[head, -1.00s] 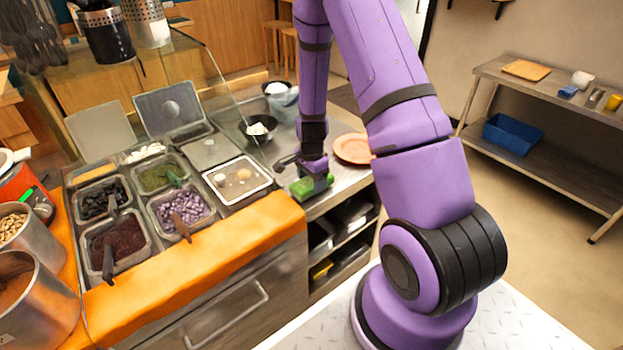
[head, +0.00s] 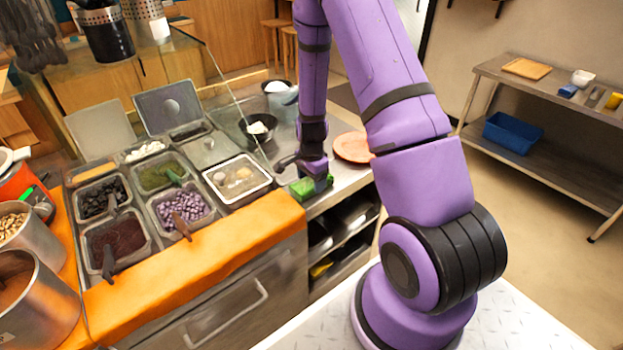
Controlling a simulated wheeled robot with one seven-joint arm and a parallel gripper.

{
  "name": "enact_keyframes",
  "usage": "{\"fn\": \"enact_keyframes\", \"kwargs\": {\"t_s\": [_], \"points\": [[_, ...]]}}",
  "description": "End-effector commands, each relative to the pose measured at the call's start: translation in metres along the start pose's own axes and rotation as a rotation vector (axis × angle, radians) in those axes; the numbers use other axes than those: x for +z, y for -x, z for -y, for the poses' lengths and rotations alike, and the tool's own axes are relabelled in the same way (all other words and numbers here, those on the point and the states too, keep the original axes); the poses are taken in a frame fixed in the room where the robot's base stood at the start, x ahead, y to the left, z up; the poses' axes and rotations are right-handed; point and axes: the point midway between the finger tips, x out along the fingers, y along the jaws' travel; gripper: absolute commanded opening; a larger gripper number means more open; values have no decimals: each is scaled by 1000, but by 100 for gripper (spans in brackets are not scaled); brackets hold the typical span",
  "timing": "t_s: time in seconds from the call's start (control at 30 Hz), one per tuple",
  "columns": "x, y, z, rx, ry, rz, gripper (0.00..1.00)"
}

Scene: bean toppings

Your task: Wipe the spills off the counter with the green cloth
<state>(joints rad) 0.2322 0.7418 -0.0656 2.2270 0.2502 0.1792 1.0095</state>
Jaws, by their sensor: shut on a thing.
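The green cloth (head: 303,190) is a small bright green piece at the front edge of the steel counter (head: 345,182), just right of the topping wells. My gripper (head: 312,182) points down and is shut on the cloth, low at the counter top. The arm and gripper hide part of the counter around it. I cannot make out any spills in this view.
An orange-pink plate (head: 353,147) lies right of my gripper. A dark bowl (head: 258,128) with white contents stands behind it. Topping pans (head: 183,208) and a clear glass guard (head: 205,75) are to the left. Open shelves (head: 345,235) lie below the counter.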

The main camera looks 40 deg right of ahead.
Motion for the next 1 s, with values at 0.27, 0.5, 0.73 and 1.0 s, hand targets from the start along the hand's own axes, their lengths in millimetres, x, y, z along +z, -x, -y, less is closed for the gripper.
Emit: {"fn": "enact_keyframes", "kwargs": {"t_s": [0.27, 0.5, 0.73, 1.0], "points": [[0, -3, 0, 1, 0, 0, 50], [0, -3, 7, -1, 0, 0, 50], [0, -3, 21, -1, 0, -1, 50], [0, -3, 38, -3, 0, -1, 48]]}}
